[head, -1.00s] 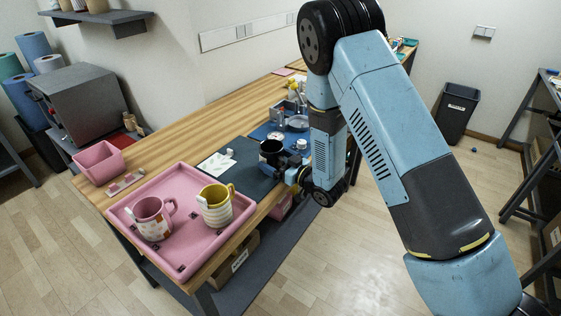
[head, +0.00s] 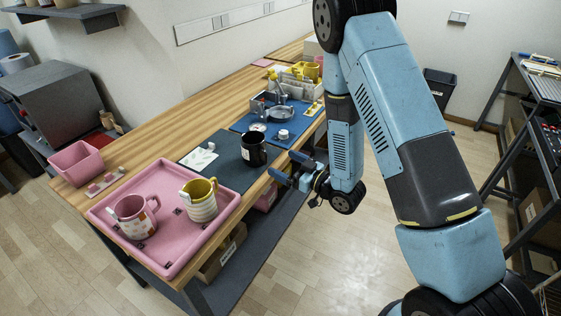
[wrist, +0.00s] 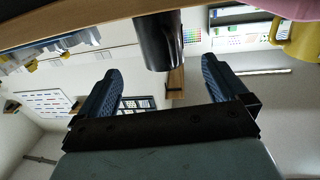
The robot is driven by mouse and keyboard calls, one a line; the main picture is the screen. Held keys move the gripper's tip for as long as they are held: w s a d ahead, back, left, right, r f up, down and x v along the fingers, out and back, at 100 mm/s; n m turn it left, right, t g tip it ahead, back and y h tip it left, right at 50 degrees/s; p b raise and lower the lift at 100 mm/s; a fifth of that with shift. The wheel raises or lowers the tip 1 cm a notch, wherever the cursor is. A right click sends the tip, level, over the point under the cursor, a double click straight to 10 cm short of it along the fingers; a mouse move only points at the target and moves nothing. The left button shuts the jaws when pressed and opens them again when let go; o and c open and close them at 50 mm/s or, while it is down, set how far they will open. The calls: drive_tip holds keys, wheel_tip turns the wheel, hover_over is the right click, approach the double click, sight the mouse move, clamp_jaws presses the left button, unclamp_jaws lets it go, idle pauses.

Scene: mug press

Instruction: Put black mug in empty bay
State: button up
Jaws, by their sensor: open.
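The black mug (head: 254,151) stands upright on a dark mat (head: 228,172) near the table's front edge. My gripper (head: 288,167) is open and empty, to the right of the mug and apart from it, just off the table edge. In the wrist view the black mug (wrist: 160,42) shows beyond the gap between the spread fingers (wrist: 160,76). I cannot tell which spot is the empty bay.
A blue mat (head: 250,122) with metal parts lies behind. A pink bin (head: 76,163) stands at the table's left. A yellow mug (head: 308,70) stands at the far end.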

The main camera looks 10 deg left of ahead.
drive_tip(key=shift+s+d, duration=0.2)
drive_tip(key=shift+d, duration=0.1)
